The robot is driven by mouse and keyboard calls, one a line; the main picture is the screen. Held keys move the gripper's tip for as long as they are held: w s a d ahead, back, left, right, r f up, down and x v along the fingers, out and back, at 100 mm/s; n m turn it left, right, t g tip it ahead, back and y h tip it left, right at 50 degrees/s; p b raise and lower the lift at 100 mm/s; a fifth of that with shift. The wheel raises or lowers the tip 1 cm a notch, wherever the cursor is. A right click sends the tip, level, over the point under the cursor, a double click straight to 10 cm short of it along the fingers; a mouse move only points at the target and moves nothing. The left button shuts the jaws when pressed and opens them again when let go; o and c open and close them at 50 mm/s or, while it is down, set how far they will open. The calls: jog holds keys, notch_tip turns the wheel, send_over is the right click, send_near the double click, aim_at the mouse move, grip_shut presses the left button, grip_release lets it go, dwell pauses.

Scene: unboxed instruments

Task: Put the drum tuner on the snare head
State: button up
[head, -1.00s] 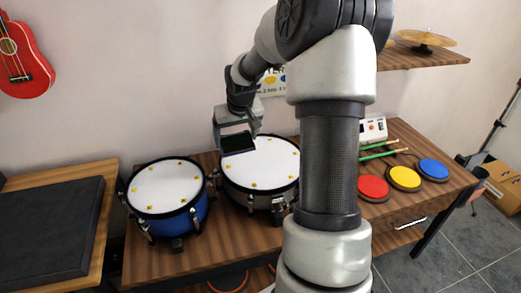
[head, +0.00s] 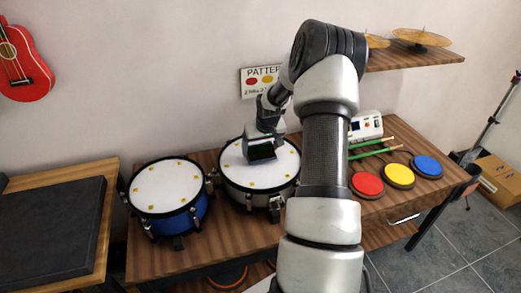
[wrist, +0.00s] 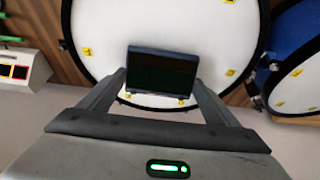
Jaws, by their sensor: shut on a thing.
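The drum tuner (wrist: 162,72) is a dark box with a blackish screen; in the head view it shows as a small dark block (head: 262,153). My gripper (wrist: 162,80) is shut on it, one finger at each side. The snare head (head: 245,178) is the white top of the drum with the grey shell, and it fills much of the wrist view (wrist: 165,25). The tuner is over this head, towards its far part in the head view. I cannot tell whether it touches the head.
A blue drum (head: 165,188) stands left of the snare on the wooden table (head: 240,235). Red (head: 366,184), yellow (head: 398,175) and blue (head: 427,166) pads, green sticks (head: 375,153) and a white box (head: 366,127) are to the right. A shelf with cymbals (head: 421,37) is above.

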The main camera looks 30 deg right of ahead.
jog(key=shift+f, duration=0.4)
jog(key=shift+f, duration=0.1)
jog(key=shift+f, duration=0.15)
jog(key=o, duration=1)
jog(key=shift+o, duration=0.2)
jog(key=shift+s+r, duration=0.1)
jog(key=shift+r, duration=0.45)
jog(key=v, duration=1.1)
jog(key=shift+r, duration=0.2)
jog(key=shift+s+a, duration=0.1)
